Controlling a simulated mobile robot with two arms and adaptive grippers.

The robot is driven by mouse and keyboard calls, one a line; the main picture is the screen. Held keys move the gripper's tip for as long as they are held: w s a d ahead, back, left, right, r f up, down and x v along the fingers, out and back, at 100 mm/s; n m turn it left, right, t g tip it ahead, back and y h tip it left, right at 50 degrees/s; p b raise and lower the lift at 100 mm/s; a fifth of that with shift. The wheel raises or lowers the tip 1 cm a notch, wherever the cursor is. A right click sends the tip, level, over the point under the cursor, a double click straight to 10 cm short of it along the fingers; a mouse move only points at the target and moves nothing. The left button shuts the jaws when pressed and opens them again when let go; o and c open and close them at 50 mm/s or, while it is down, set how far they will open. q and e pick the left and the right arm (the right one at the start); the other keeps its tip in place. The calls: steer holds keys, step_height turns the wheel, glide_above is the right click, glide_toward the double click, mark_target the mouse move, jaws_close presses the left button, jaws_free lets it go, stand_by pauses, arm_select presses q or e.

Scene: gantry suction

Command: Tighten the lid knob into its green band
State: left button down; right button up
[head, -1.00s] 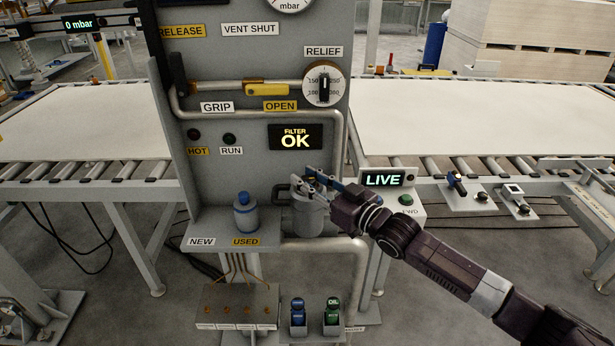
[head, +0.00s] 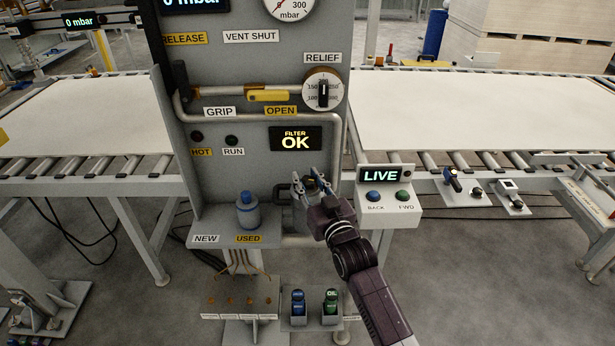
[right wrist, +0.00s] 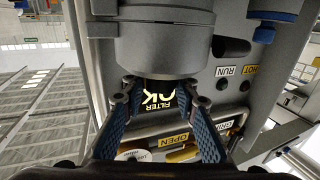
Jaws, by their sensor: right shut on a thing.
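My right gripper (head: 311,183) is at the top of the grey filter housing on the panel's shelf, its arm coming in from the lower right. In the right wrist view the gripper's blue-padded fingers (right wrist: 160,98) stand either side of the housing's lid end, under the round grey housing (right wrist: 155,45). The gripper is shut on the lid knob, which is mostly hidden between the fingers. I cannot make out the green band in either view. The filter display (head: 295,138) above reads OK. My left gripper is not in view.
A blue-capped canister (head: 248,211) stands on the shelf left of the housing, above the USED label. The LIVE control box (head: 388,195) is close on the right. A pipe with a yellow handle (head: 268,96) runs above. Conveyors lie on both sides.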

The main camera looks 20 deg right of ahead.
steer(key=shift+h, duration=0.3)
steer(key=o, duration=1.2)
steer(key=s, duration=1.2)
steer(key=shift+d, duration=0.2)
